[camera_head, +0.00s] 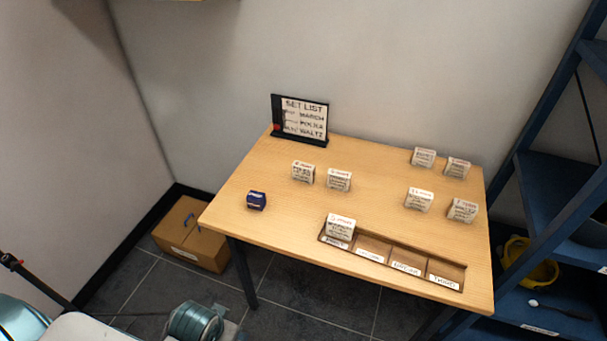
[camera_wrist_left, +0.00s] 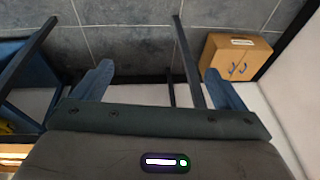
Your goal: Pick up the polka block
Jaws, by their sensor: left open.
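Several white blocks with printed text stand on the wooden table. Two are left of centre, a left block (camera_head: 303,172) and a right block (camera_head: 339,180). The left one seems to carry the word polka, but the print is too small to be sure. Four-sided groups at the right include an upper block (camera_head: 424,157) and a lower block (camera_head: 419,200). Another block (camera_head: 341,228) stands in the leftmost compartment of the tray (camera_head: 408,251). My left gripper (camera_wrist_left: 160,75) is open and empty in the left wrist view, over the floor, away from the blocks. My right gripper is not in view.
A set list sign (camera_head: 304,118) stands at the table's back left. A small dark blue object (camera_head: 256,200) lies near the left edge. A blue shelf (camera_head: 549,180) borders the right. The table's middle (camera_head: 375,190) is clear.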

